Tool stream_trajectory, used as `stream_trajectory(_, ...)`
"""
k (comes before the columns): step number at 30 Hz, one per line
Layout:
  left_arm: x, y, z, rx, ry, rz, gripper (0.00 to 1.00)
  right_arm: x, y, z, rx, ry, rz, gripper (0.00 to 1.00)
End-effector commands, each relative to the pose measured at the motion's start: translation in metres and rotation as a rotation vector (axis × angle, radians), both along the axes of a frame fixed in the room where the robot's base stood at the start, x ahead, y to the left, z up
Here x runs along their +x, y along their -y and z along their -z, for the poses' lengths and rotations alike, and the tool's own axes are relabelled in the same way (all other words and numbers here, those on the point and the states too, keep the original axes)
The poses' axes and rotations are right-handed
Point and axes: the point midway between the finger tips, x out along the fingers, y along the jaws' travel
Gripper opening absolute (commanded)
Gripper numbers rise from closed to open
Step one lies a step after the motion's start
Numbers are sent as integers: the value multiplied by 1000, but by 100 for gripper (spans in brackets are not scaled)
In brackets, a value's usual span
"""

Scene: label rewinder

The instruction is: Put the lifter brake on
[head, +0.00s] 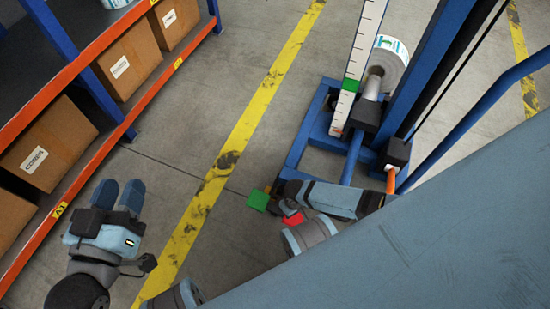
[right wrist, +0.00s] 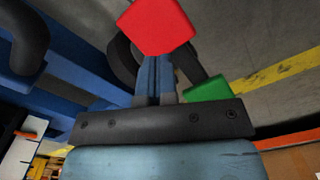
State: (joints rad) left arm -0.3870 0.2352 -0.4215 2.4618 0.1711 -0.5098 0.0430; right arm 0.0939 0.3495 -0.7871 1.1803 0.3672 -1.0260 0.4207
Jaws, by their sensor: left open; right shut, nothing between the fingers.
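The lifter's blue frame (head: 299,148) stands at upper right in the head view. Two brake pads, one red (head: 292,219) and one green (head: 258,200), sit low beside a dark wheel at its near end. In the right wrist view the red pad (right wrist: 157,25) is straight ahead of my right gripper (right wrist: 155,58), which is shut and empty. Its fingertips appear close to or against the red pad; contact cannot be told. The green pad (right wrist: 208,90) is to their right, partly hidden by the gripper body. My left gripper (head: 118,192) is open and empty, over the floor at lower left.
An orange and blue rack (head: 90,55) with cardboard boxes (head: 131,60) stands at left. A label roll (head: 390,60) sits on the lifter beside a white scale (head: 362,50). A yellow floor line (head: 245,130) crosses clear floor between rack and lifter.

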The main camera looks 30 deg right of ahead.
Motion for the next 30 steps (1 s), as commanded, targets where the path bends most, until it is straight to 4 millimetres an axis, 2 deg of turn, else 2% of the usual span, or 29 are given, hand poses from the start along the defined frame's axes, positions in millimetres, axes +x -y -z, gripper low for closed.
stream_trajectory(1,-3,2,-9,-22,-26,-2,43,0,0,-14,0,-1,0,0)
stream_trajectory(2,-5,2,-11,-33,-40,-3,43,0,0,-18,0,-1,0,0)
stream_trajectory(13,-5,-1,-49,-102,70,-41,43,0,0,-42,0,-1,-1,0)
stream_trajectory(30,-5,-1,-53,-112,92,-48,43,0,0,-43,0,0,-1,0)
